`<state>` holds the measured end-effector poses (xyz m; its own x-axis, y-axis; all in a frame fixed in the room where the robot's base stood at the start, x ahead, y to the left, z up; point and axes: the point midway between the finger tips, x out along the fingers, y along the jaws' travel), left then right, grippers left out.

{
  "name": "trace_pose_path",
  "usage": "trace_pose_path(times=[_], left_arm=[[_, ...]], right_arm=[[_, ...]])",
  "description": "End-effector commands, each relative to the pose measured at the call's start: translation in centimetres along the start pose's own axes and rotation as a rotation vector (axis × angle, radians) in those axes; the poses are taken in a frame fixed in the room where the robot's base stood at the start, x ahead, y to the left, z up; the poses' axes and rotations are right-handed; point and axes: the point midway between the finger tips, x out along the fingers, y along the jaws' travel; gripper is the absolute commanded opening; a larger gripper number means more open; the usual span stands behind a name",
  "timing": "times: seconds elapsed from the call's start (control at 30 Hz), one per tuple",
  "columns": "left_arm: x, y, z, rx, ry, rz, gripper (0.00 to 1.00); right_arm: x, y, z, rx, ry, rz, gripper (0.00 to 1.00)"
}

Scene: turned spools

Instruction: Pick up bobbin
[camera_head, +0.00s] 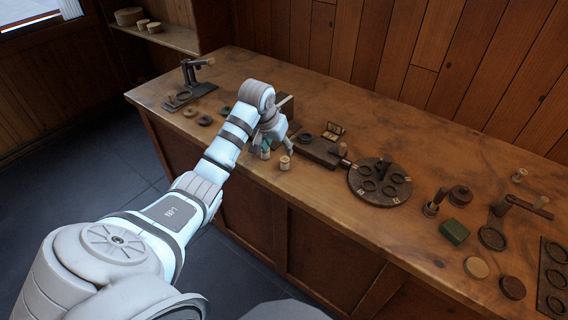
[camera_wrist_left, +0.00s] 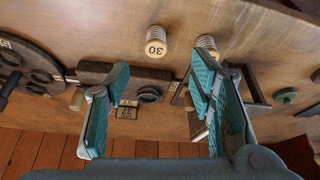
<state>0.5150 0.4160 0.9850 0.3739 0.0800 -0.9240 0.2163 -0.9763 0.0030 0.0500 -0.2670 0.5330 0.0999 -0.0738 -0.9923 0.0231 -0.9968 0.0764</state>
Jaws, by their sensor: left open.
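Two small pale wooden bobbins stand near the front edge of the workbench. One bobbin (camera_head: 284,163) is just right of my left gripper (camera_head: 275,145); in the left wrist view this bobbin (camera_wrist_left: 155,42) has ribbed sides and a top marked 30. The other bobbin (camera_head: 265,154) is just left of it and shows in the left wrist view (camera_wrist_left: 207,44), partly behind the right fingertip. The marked bobbin appears beyond the fingertips. My right gripper is not in view.
A dark fixture block (camera_head: 318,150) lies behind the bobbins, with a round plate with rings (camera_head: 380,182) right of it. A green block (camera_head: 454,232) and discs (camera_head: 476,267) lie farther right. A dark stand (camera_head: 190,90) is at the far left. The bench front (camera_head: 330,205) is fairly clear.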

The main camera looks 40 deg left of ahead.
Motion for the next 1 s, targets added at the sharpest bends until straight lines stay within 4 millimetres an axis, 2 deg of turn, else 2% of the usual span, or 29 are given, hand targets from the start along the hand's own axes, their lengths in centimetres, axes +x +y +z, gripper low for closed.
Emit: trace_pose_path(times=[0.03,0.1,0.27,0.5,0.73,0.9,1.0], left_arm=[[1.6,0.0,0.2,-0.003,-0.003,0.002,0.49],[3.2,0.0,0.1,-0.003,-0.002,0.001,0.49],[5.3,0.1,0.1,-0.002,-0.001,0.0,0.49],[9.6,0.4,0.0,-0.001,-0.001,-0.001,0.49],[9.8,0.4,-0.2,0.0,0.001,-0.002,0.49],[9.8,0.4,-0.2,0.0,0.001,-0.002,0.22],[9.8,0.4,-0.1,0.0,0.001,-0.002,0.1]], right_arm=[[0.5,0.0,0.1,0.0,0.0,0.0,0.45],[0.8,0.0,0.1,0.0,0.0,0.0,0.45],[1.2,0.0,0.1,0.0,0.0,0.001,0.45],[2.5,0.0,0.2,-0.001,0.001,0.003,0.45],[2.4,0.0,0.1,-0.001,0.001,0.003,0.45],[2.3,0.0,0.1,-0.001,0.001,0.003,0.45],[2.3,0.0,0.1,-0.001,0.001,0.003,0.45]])
